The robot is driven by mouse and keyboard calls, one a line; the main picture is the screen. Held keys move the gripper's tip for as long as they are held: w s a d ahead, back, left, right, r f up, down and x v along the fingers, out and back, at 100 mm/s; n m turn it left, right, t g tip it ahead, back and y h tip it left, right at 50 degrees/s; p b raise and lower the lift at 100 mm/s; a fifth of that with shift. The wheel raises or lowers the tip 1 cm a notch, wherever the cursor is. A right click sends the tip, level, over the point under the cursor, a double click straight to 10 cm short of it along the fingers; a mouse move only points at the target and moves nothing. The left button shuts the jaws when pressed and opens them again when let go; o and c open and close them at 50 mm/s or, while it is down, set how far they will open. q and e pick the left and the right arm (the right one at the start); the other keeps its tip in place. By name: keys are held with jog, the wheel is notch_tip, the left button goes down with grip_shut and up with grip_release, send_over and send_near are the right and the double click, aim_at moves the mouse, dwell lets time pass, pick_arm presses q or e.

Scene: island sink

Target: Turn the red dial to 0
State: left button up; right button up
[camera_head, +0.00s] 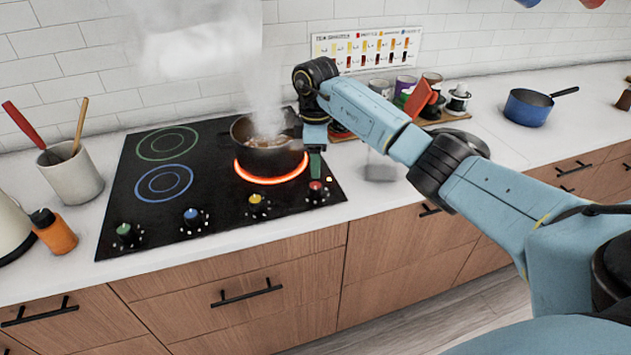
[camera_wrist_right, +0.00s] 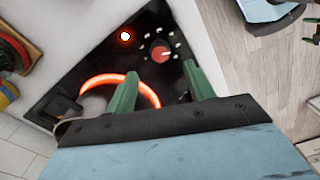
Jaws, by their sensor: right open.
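The red dial (camera_head: 315,187) is at the right end of the row of knobs on the black cooktop (camera_head: 120,222). In the right wrist view the red dial (camera_wrist_right: 160,50) shows ahead of the fingers, ringed by white marks. My right gripper (camera_head: 316,163) is just above and behind the dial in the head view. Its two green fingers (camera_wrist_right: 160,90) are apart and empty, with the dial beyond the tips and not touched. A dark pot (camera_head: 262,160) steams on a burner glowing orange-red (camera_wrist_right: 95,84). I cannot read the dial's setting. My left gripper is not in view.
Yellow (camera_head: 257,200), blue (camera_head: 192,215) and green (camera_head: 125,230) knobs line the cooktop's front edge. A utensil crock (camera_head: 72,178) and an orange bottle (camera_head: 55,232) stand at left. Cups and a blue pan (camera_head: 527,108) are at right. A red indicator light glows beside the dial.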

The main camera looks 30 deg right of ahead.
aim_at(316, 185)
notch_tip(316, 185, down, 7)
jog(key=shift+f, duration=0.15)
jog(key=c, duration=1)
